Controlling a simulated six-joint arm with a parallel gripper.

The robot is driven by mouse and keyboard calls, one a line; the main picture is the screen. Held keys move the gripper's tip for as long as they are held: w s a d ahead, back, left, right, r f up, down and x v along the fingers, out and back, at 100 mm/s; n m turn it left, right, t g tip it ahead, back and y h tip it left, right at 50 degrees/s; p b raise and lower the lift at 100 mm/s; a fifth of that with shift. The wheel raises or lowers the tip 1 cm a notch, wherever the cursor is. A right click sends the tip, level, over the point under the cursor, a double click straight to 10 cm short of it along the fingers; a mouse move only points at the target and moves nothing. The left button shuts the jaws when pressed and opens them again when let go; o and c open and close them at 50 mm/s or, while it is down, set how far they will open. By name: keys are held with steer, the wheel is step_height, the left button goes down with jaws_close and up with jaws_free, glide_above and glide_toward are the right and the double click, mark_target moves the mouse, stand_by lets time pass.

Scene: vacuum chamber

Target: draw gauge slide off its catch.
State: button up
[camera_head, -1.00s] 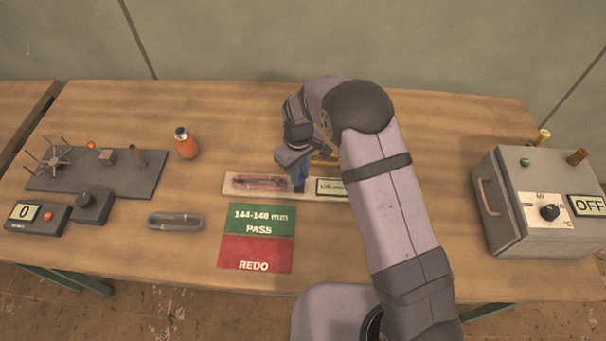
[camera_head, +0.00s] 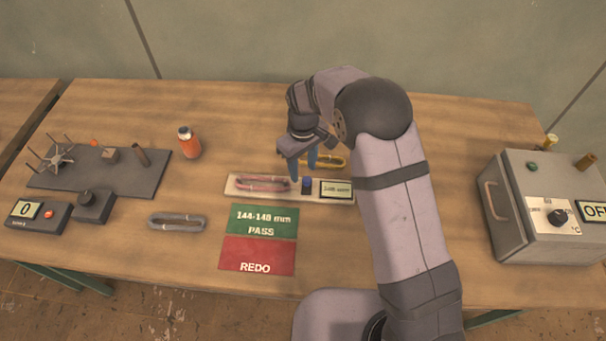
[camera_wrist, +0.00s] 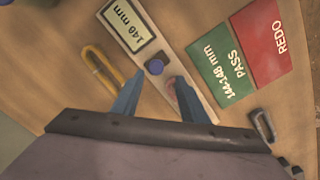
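The pale gauge board (camera_head: 236,192) lies mid-table with a blue slide knob (camera_head: 307,183) between a pink loop (camera_head: 262,184) and a display (camera_head: 336,189). In the wrist view the display (camera_wrist: 133,24) seems to read 140 mm. My gripper (camera_head: 303,172) is over the board near the knob, its two blue fingers apart and empty. In the wrist view the knob (camera_wrist: 155,66) stands clear of both fingertips, just beyond the gap between them. The pink loop there is mostly hidden by the right finger. The catch cannot be made out.
A yellow loop (camera_head: 330,161) lies behind the board and a grey loop (camera_head: 177,222) to its left. The green PASS (camera_head: 262,221) and red REDO (camera_head: 257,256) areas lie in front, empty. An orange bottle (camera_head: 189,143) stands behind left; a grey box (camera_head: 540,208) stands right.

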steer(key=shift+r+b, duration=0.5)
steer(key=shift+r, duration=1.4)
